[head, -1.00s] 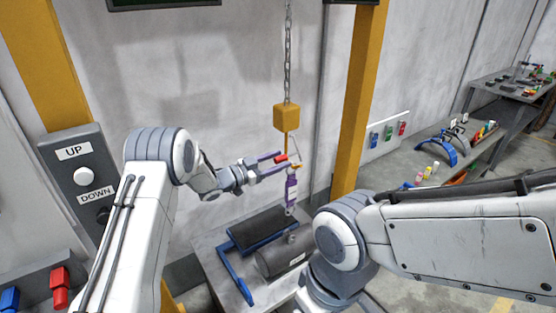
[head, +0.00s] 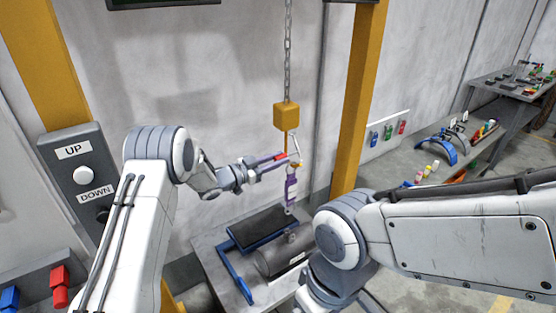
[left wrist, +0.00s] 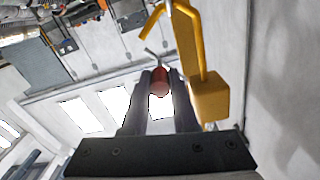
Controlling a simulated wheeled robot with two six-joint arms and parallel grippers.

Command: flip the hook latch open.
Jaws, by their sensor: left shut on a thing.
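A yellow hook block (head: 286,116) hangs on a chain in the middle of the head view. Its hook (left wrist: 189,45) shows as a bent yellow rod in the left wrist view. The latch's red grip (head: 281,157) is beside the hook, with a thin grey latch bar near it. In the left wrist view the red grip (left wrist: 160,81) sits between the two dark fingers. My left gripper (head: 284,160) is shut on the red grip and partly hides it. My right gripper is out of view.
Below is a grey table with a blue frame (head: 236,277), a dark pad (head: 262,226) and a dark cylinder (head: 285,250). An UP/DOWN panel (head: 80,175) is on the left. A yellow post (head: 358,100) stands right of the chain. My right arm fills the lower right.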

